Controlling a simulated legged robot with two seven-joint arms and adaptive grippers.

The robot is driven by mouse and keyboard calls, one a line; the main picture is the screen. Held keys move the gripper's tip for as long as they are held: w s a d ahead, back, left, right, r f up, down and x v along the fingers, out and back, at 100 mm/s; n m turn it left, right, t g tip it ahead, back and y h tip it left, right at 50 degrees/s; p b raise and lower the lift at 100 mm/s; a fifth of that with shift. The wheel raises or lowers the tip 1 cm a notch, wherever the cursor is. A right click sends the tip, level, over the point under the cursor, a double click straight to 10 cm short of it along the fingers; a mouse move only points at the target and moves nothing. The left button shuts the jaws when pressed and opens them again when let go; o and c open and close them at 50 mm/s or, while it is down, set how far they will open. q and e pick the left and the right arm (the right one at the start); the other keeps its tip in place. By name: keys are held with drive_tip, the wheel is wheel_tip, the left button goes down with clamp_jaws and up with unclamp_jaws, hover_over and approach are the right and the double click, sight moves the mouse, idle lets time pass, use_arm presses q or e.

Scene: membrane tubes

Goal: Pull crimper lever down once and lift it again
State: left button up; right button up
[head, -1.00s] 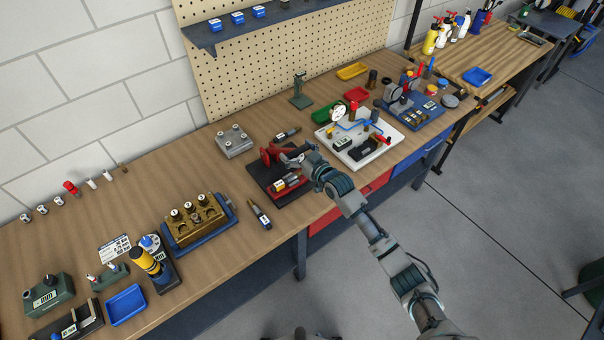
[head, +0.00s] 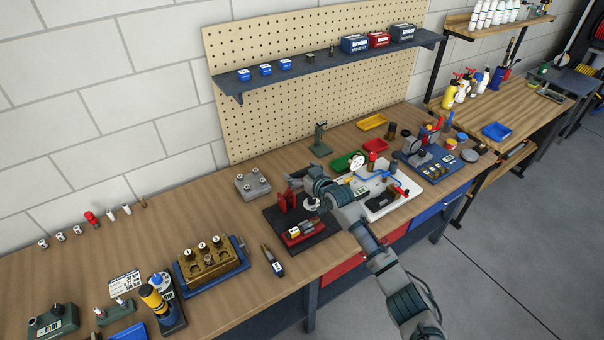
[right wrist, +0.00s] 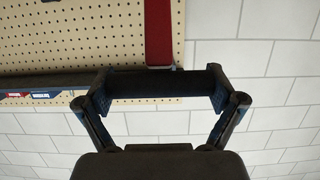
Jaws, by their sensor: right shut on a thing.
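The crimper (head: 286,203) has red uprights on a black base (head: 322,231) and stands on the bench in the head view. My right gripper (head: 297,180) is above it and slightly to its right. In the right wrist view my right gripper (right wrist: 158,92) is shut on the crimper lever's black handle (right wrist: 158,82), which lies crosswise between the two fingers. The lever's red arm (right wrist: 158,30) runs from the middle of the handle to the top of that view. In the head view my gripper hides most of the lever. My left gripper is out of view.
A white board with gauge and tubing (head: 382,207) is close on the right.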

drive_tip(key=shift+w+r, duration=0.1)
drive_tip(key=shift+r, duration=0.3)
drive_tip(key=o, duration=1.3)
drive_tip(key=shift+o, duration=0.2)
drive_tip(key=shift+w+a+f, duration=0.2)
drive_tip(key=shift+f, duration=0.1)
drive_tip(key=shift+s+d, duration=0.15)
drive_tip(key=shift+s, duration=0.15)
drive_tip(key=v, duration=1.1)
drive_tip(key=shift+d, duration=0.2)
